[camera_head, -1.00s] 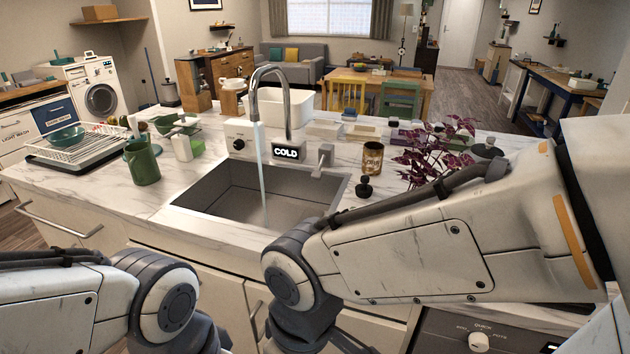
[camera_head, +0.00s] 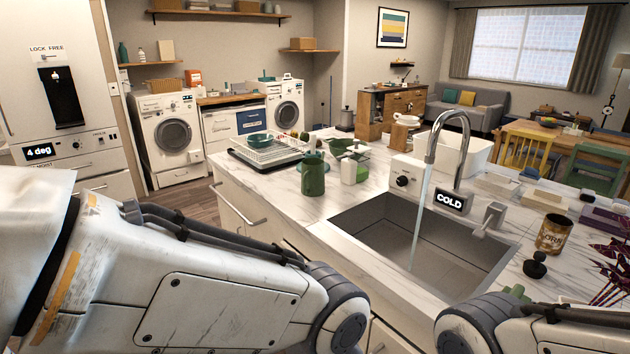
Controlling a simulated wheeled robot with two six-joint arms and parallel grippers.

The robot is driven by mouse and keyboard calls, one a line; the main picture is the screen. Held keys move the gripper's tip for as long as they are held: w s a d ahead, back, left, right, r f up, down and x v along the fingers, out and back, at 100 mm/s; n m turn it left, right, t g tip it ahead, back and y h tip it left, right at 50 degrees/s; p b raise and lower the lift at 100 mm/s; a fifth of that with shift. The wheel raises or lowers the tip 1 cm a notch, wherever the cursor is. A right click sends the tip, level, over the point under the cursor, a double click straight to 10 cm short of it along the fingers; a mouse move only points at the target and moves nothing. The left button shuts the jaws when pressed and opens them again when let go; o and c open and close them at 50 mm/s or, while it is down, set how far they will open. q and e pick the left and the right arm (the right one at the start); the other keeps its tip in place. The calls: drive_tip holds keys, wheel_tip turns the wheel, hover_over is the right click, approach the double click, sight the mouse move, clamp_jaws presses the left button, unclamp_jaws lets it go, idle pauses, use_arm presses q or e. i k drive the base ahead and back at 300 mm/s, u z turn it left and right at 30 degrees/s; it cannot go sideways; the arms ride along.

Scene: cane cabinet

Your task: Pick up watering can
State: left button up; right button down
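The green can (camera_head: 313,174), which looks like the watering can, stands upright on the marble counter, left of the sink. Its spout and handle are hard to make out from this angle. It is apart from my arms. My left arm reaches in across the lower left, and part of my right arm shows at the lower right. Both grippers are out of the picture, so their fingers are hidden.
A white soap bottle (camera_head: 348,169) stands just right of the can, with a green bowl-like item (camera_head: 350,149) behind. A dish rack (camera_head: 270,151) lies to the left. Water runs from the faucet (camera_head: 432,150) into the sink (camera_head: 420,250). A tin (camera_head: 553,234) stands at the right.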

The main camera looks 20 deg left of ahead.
sight(312, 168)
drive_tip(key=u, duration=0.4)
drive_tip(key=k, duration=1)
drive_tip(key=u, duration=1.3)
drive_tip(key=i, duration=2.15)
drive_tip(key=z, duration=0.2)
drive_tip(key=i, duration=1.05)
drive_tip(key=z, duration=1.4)
drive_tip(key=i, duration=0.85)
drive_tip(key=z, duration=1.15)
drive_tip(key=i, duration=0.25)
drive_tip(key=z, duration=0.1)
